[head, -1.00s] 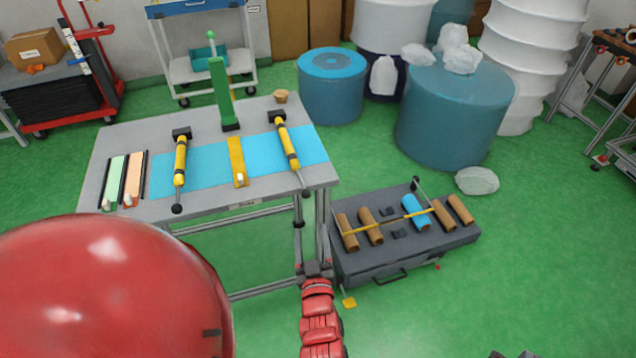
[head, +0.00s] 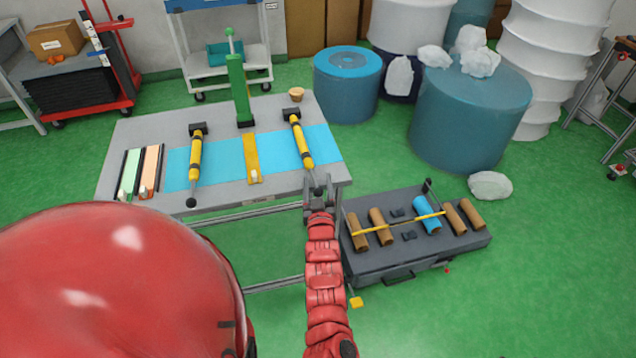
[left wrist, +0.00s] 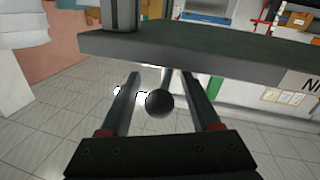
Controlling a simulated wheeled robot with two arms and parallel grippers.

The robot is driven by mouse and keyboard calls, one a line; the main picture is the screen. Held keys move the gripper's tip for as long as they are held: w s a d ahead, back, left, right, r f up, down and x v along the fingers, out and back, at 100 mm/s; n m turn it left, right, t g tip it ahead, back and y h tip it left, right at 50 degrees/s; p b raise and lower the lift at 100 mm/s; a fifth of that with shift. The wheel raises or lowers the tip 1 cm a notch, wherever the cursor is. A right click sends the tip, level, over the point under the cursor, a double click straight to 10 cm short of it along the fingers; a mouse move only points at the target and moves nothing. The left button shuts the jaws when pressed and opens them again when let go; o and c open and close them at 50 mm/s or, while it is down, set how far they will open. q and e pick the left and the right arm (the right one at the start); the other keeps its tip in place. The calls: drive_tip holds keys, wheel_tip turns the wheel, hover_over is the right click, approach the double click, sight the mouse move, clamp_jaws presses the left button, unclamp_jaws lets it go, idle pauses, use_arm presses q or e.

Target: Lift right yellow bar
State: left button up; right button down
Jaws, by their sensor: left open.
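The right yellow bar (head: 301,145) lies on the grey table (head: 130,140), across the right part of a blue mat. It has dark bands, a black block at its far end and a thin rod at its near end. My left gripper (head: 319,188) is at the table's front edge, at the near end of this bar. In the left wrist view, the open fingers (left wrist: 160,80) stand on either side of a black ball knob (left wrist: 159,103) on a rod, just below the table edge. Whether they touch it, I cannot tell. My right gripper is not in view.
A second yellow bar (head: 195,160), a flat yellow strip (head: 252,160) and a green upright post (head: 239,90) are on the table. A dark grey box (head: 380,262) with several brown rolls and a blue roll stands right of my left arm. Green floor is clear in front.

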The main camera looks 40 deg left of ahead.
use_arm(q)
clamp_jaws()
idle(0.3)
idle(1.1)
